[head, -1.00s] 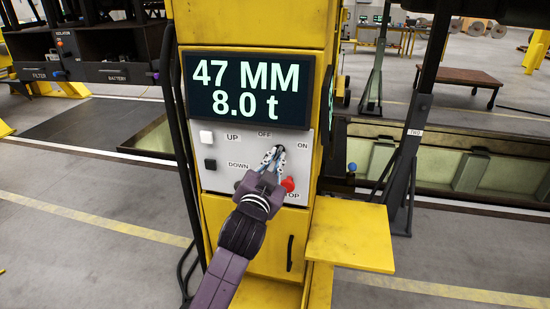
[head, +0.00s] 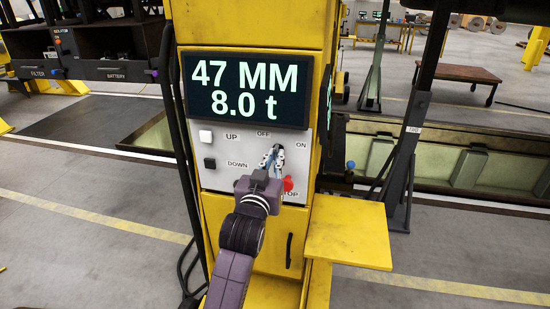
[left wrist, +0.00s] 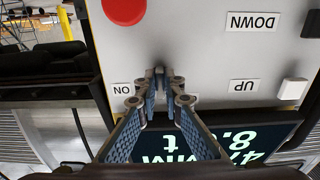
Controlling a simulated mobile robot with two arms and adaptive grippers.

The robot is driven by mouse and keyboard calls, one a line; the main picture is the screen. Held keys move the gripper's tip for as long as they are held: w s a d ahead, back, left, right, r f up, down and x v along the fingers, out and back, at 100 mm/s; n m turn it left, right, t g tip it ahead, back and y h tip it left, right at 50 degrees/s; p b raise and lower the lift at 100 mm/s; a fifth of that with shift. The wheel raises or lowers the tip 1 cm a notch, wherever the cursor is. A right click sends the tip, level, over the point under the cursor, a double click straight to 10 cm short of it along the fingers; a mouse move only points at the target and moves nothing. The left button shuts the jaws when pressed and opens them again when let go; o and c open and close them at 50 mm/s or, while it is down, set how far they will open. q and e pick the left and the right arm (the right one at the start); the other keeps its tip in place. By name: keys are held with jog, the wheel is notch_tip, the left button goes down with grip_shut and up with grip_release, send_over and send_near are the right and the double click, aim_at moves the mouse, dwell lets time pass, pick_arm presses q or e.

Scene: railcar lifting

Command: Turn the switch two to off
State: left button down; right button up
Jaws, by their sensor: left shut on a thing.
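The yellow lifting column carries a light grey control panel (head: 232,184) with OFF and ON labels above a switch. My left gripper (head: 273,156) is at that switch, its fingertips just below and between the two labels. In the left wrist view, my left gripper (left wrist: 159,80) is shut on the small dark switch knob (left wrist: 158,70). The fingers hide most of the knob, so its pointing direction is hard to tell. The ON label (left wrist: 123,89) shows beside the fingers, and the OFF label is hidden there. My right gripper is not in view.
A red stop button (head: 288,184) sits close to the gripper at lower right. A white UP button (head: 206,136) and black DOWN button (head: 210,164) are on the panel's left. The display (head: 246,90) above reads 47 MM and 8.0 t. A yellow shelf (head: 347,232) juts out at lower right.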

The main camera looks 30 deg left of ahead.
pick_arm(q)
jog(key=c, duration=2.1)
grip_release()
jog(key=shift+v, duration=3.75)
